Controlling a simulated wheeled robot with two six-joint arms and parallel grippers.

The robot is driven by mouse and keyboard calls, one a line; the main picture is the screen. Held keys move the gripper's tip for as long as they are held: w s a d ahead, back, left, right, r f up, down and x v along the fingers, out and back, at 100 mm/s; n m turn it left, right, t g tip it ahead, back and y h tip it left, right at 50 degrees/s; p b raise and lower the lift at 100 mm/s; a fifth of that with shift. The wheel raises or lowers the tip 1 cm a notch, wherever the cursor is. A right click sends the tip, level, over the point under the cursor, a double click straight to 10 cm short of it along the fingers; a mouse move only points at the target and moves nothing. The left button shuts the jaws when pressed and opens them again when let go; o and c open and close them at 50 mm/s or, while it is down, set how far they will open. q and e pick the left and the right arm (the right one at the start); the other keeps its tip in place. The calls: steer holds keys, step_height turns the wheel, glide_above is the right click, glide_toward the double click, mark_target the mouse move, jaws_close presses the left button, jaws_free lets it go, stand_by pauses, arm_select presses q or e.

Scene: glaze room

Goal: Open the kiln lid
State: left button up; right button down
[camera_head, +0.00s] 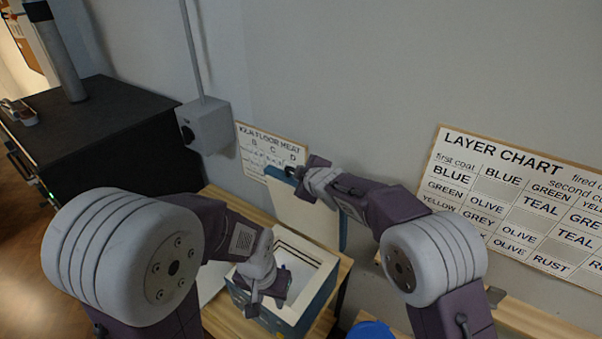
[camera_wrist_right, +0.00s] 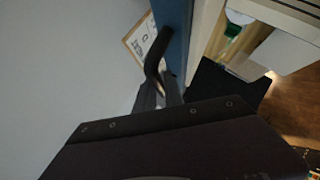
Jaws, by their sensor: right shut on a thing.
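The kiln (camera_head: 305,322) is a blue box with a pale rim and lining, standing on a wooden bench. Its lid (camera_head: 328,228) is raised and stands roughly upright at the back, blue-edged with a pale inner side. My right gripper (camera_head: 296,173) is at the lid's top edge, shut on the black lid handle. In the right wrist view the handle (camera_wrist_right: 154,58) runs between the fingers (camera_wrist_right: 158,98), beside the blue lid edge (camera_wrist_right: 175,28). My left gripper (camera_head: 262,302) hangs over the kiln's open top, and its fingers are too unclear to read.
A wall box (camera_head: 206,127) with a conduit is behind the bench. A black cabinet (camera_head: 95,125) stands at left. A blue round thing (camera_head: 370,331) is at the bottom edge.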

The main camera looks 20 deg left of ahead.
steer(key=shift+f, duration=0.1)
steer(key=c, duration=1.5)
jaws_free()
steer(key=shift+o, duration=0.2)
steer(key=shift+s+d, duration=0.1)
steer(key=shift+s, duration=0.1)
steer(key=b+v, duration=0.1)
steer(key=v, duration=0.8)
steer(key=shift+w, duration=0.2)
steer(key=shift+s, duration=0.1)
